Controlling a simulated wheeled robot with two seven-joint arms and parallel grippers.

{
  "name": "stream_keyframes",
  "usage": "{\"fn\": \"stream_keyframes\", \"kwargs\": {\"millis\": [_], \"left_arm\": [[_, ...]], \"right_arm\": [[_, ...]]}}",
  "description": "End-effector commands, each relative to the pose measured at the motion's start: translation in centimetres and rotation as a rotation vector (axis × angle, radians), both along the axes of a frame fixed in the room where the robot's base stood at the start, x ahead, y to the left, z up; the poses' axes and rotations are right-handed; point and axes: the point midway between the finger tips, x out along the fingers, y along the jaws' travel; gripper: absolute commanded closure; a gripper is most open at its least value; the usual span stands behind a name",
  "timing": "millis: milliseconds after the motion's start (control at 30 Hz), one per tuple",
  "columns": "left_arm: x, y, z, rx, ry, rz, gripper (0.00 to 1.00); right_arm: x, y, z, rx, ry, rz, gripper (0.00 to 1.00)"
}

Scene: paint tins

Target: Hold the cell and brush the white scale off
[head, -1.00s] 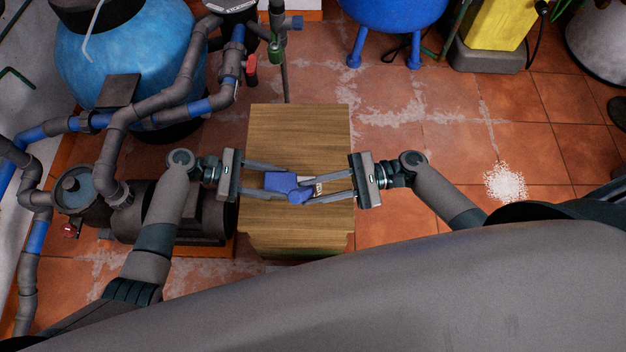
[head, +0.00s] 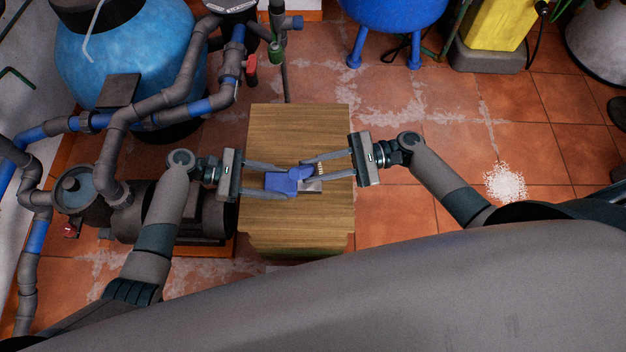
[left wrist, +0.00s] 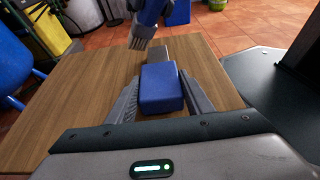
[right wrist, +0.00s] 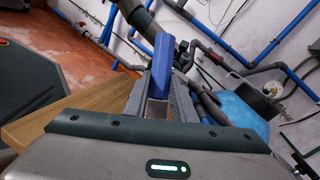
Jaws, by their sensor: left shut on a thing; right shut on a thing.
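The cell has a blue block body (head: 279,182) and a flat grey part (head: 313,186) reaching to the right. My left gripper (head: 287,180) is shut on the blue body, which also shows in the left wrist view (left wrist: 162,88). My right gripper (head: 304,170) is shut on a blue-handled brush (head: 297,173). In the left wrist view the brush's pale bristles (left wrist: 140,39) hang beside the far left end of the grey part (left wrist: 158,53). I cannot tell whether they touch. White scale cannot be made out on the grey part. The right wrist view shows the blue handle (right wrist: 160,58).
Both grippers are over a wooden bench top (head: 300,125), whose far and near parts are clear. A pump (head: 170,210) and grey pipes (head: 120,125) stand close on the left. White residue (head: 505,183) lies on the tiled floor to the right.

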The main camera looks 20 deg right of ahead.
Motion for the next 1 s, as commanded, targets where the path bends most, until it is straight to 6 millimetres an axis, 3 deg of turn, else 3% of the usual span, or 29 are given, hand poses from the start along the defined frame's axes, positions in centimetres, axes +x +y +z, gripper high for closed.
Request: {"fn": "stream_keyframes", "kwargs": {"millis": [1000], "left_arm": [[0.2, 0.24, -0.38, 0.011, -0.001, 0.008, 0.89]], "right_arm": [[0.57, -0.02, -0.4, 0.007, -0.001, 0.004, 1.0]]}}
